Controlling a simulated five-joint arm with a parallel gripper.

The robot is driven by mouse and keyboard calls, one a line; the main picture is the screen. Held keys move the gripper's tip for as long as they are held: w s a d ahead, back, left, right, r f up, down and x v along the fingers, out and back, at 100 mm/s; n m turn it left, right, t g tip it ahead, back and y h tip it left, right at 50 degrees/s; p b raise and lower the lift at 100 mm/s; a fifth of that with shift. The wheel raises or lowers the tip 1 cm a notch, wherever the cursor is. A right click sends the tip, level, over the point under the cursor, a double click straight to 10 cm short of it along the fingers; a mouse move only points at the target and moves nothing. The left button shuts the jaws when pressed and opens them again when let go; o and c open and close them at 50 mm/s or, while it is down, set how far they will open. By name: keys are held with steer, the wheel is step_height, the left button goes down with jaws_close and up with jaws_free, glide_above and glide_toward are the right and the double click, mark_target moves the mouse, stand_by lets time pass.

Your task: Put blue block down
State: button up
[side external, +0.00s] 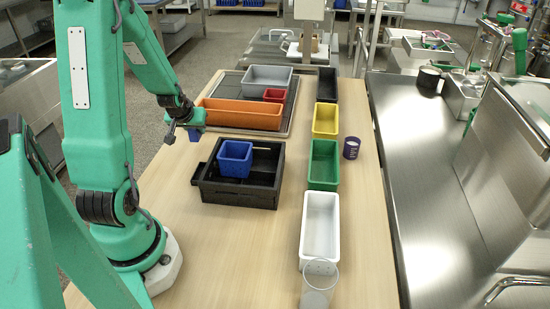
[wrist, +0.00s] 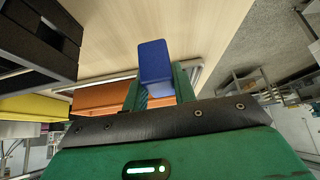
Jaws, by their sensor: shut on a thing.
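My gripper (wrist: 160,92) is shut on a blue block (wrist: 155,62), which sticks out between the green fingers in the wrist view. In the side external view, the blue block (side external: 194,135) shows just below my gripper (side external: 190,122), partly hidden by it. My gripper is left of the orange bin and beyond the black crate, over the left part of the wooden table. I cannot tell whether the block touches the table.
A black crate (side external: 212,192) holding a blue bin (side external: 235,160) stands mid-table. An orange bin (side external: 240,114), grey bin (side external: 268,76) and red bin (side external: 275,95) sit on a tray behind. Yellow (side external: 326,118), green (side external: 323,165) and white bins (side external: 320,228) line the right, beside a dark cup (side external: 351,147).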

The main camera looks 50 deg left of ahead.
mark_target(197, 139)
steer(key=shift+f, duration=2.1)
steer(key=shift+f, duration=0.1)
steer(key=o, duration=1)
steer(key=shift+v, duration=1)
steer(key=v, duration=1)
